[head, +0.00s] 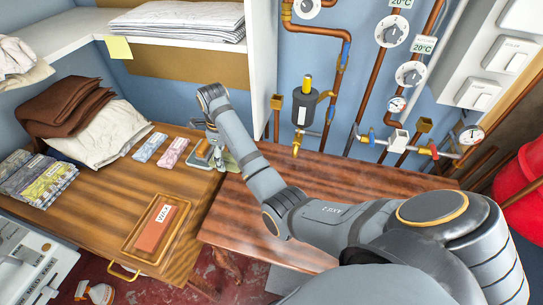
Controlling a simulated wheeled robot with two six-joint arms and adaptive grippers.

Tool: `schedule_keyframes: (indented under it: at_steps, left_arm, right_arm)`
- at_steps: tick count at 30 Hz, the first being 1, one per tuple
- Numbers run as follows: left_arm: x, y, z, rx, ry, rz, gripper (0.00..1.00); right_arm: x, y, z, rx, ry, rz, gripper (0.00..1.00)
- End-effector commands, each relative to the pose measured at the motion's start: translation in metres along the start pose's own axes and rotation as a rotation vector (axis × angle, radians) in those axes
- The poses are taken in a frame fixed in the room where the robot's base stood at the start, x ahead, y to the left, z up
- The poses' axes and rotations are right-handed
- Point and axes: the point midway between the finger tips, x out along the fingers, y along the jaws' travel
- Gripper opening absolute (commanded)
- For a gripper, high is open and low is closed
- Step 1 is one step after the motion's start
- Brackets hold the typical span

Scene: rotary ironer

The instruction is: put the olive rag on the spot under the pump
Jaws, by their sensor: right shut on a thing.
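My right gripper (216,149) is over the wooden table, by its back right edge, with its fingers pointing down. It is shut on a flat grey-green piece, which I take for the olive rag (230,163). The rag shows just beside the fingertips, and the gripper and arm hide part of it. A dark grey cylinder with a yellow top, which looks like the pump (303,108), is on the blue wall, to the right of the gripper. I cannot make out a marked spot under it. My left gripper is out of view.
A tray with an orange-red brick (157,228) stands at the table front. Small patterned packets (173,152), folded cloths (40,183) and brown and cream fabric (66,108) lie to the left. The reddish wooden surface (330,172) below the pump looks clear. Copper pipes line the wall.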

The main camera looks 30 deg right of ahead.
Motion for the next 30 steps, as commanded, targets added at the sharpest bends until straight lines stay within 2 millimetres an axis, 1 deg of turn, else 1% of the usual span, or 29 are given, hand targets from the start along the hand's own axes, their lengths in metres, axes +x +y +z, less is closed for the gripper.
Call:
schedule_keyframes:
  at_steps: [2, 8, 14, 18, 20, 26, 27, 30]
  left_arm:
    - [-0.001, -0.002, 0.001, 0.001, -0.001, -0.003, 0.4]
    - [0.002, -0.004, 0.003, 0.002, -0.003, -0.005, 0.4]
    - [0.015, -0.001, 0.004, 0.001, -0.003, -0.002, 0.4]
    - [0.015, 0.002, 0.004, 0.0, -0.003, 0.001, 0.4]
    - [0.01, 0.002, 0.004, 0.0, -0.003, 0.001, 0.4]
    - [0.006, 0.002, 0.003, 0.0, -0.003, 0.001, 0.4]
    - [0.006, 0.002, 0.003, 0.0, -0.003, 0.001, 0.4]
    - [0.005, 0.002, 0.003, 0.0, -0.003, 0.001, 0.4]
  right_arm:
    - [0.0, -0.01, -0.007, 0.003, 0.003, -0.004, 0.39]
    - [0.0, -0.049, -0.038, 0.005, 0.002, -0.005, 0.39]
    - [0.003, -0.089, -0.069, 0.004, 0.002, -0.004, 0.39]
    - [0.0, -0.115, -0.09, 0.005, 0.002, -0.004, 0.39]
    - [-0.002, -0.125, -0.098, 0.003, 0.003, -0.002, 0.39]
    - [-0.002, -0.156, -0.122, 0.003, 0.001, -0.002, 0.39]
    - [0.008, -0.154, -0.121, 0.0, 0.002, 0.003, 0.39]
    - [0.028, -0.153, -0.121, -0.001, 0.002, 0.003, 0.39]
